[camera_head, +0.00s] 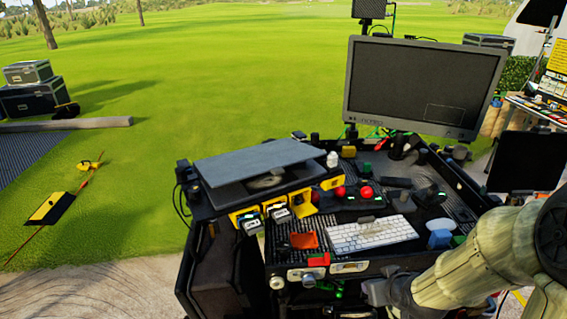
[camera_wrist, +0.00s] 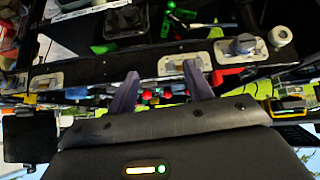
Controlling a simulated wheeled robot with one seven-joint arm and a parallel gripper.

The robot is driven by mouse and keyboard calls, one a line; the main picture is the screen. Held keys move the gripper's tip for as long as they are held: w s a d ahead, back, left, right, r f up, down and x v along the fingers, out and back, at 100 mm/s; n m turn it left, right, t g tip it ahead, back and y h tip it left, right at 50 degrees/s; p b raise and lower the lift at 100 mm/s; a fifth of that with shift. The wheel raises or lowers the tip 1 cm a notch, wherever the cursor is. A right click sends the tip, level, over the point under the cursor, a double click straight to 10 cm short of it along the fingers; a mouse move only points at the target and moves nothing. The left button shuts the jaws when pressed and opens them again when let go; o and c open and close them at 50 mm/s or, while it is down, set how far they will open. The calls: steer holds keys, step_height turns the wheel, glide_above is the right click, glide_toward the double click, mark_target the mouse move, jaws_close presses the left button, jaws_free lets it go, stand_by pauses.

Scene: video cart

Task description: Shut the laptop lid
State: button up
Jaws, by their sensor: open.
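The laptop (camera_head: 262,171) sits on the left part of the cart's top in the head view. Its grey lid is tilted low over the base, with a dark gap at the front where part of the inside shows. My gripper (camera_head: 376,292) is at the cart's front edge, low and right of the laptop and apart from it. In the wrist view my gripper (camera_wrist: 160,88) shows two separated fingers with nothing held between them. I cannot make out the laptop in the wrist view.
A white keyboard (camera_head: 372,235) lies on the cart right of the laptop, near red-topped controls (camera_head: 352,191). A large monitor (camera_head: 424,86) stands at the back. Yellow-and-black items (camera_head: 247,215) line the laptop's front. Open grass lies left of the cart.

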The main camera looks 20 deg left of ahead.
mark_target(280, 172)
steer(key=w+a+r+n+t+y+p, duration=0.2)
steer(key=a+r+n+t+y+p, duration=0.2)
steer(key=a+r+y, duration=0.6)
steer(key=a+r+p, duration=0.2)
steer(key=a+r, duration=0.3)
steer(key=shift+a+r+t+p, duration=0.3)
steer(key=shift+a+r, duration=0.05)
steer(key=shift+a, duration=0.05)
steer(key=shift+w, duration=0.2)
steer(key=p+x, duration=0.2)
steer(key=x, duration=0.3)
steer(key=p+x, duration=0.3)
steer(key=x, duration=0.3)
steer(key=p+x, duration=0.2)
steer(key=x, duration=0.3)
steer(key=shift+w+a+r+p, duration=0.15)
steer(key=shift+a+r+p, duration=0.15)
steer(key=shift+a+p, duration=0.1)
steer(key=shift+w+a+f, duration=0.15)
steer(key=shift+w, duration=0.1)
steer(key=shift+c, duration=0.4)
